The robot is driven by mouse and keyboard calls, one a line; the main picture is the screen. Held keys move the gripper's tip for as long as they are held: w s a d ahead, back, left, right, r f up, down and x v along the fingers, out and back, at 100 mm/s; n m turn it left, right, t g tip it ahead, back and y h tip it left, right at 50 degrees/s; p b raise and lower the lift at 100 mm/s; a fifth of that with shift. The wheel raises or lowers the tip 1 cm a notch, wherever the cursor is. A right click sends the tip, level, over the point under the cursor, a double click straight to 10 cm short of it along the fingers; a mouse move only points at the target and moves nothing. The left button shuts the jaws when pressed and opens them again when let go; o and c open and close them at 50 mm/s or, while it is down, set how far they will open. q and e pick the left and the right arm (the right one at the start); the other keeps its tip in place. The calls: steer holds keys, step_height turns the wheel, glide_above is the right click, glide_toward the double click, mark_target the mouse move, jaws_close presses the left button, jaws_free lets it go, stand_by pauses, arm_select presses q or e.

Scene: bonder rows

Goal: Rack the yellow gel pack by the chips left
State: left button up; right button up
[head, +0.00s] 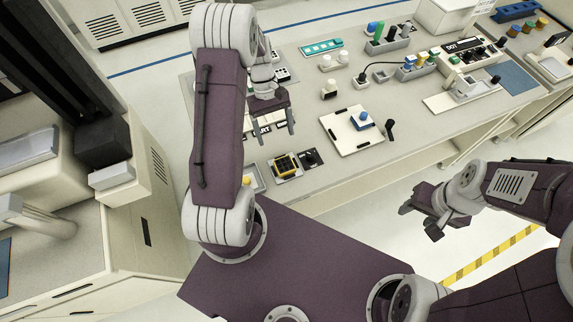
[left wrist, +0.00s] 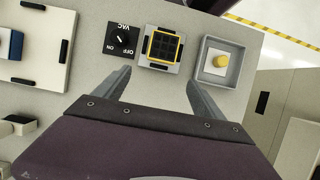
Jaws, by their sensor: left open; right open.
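The yellow gel pack (head: 285,165) is a yellow-rimmed square with a dark grid, seated on a light plate near the table's front edge. It also shows in the left wrist view (left wrist: 162,47), just beyond the fingertips. My left gripper (head: 278,137) is open and empty above the table, behind the pack in the head view. In the left wrist view its two fingers (left wrist: 160,78) are spread on either side of the pack's line, not touching it. My right gripper (head: 422,218) is open and empty, off the table's front edge. I cannot tell which place is the chips left.
A VAC knob (head: 309,158) sits beside the pack, and a yellow button in a grey box (left wrist: 221,60) is on its other side. A white plate with a blue block (head: 361,121) lies to the right. Grey racks with coloured pieces (head: 388,44) stand at the back.

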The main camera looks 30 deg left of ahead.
mark_target(281, 158)
arm_select(q)
steer(key=x, duration=0.2)
steer(key=shift+s+d+f, duration=0.1)
steer(key=shift+d+f, duration=0.05)
steer(key=shift+f, duration=0.25)
steer(key=p+x, duration=0.1)
steer(key=x, duration=0.3)
steer(key=shift+s+d+f, duration=0.15)
steer(key=shift+s+d, duration=0.05)
steer(key=shift+s, duration=0.05)
steer(key=shift+f, duration=0.35)
steer(key=c, duration=1.5)
steer(key=shift+r, duration=2.15)
steer(key=w+d+r, duration=0.1)
steer(key=d+r, duration=0.1)
steer(key=d, duration=0.1)
steer(key=d+r+b, duration=0.1)
steer(key=d+r, duration=0.1)
steer(key=d, duration=0.2)
steer(key=w+d+r, duration=0.1)
steer(key=d+r, duration=0.1)
steer(key=d, duration=0.2)
steer(key=shift+w+d+r, duration=0.25)
steer(key=shift+w+r, duration=0.1)
steer(key=shift+r, duration=0.05)
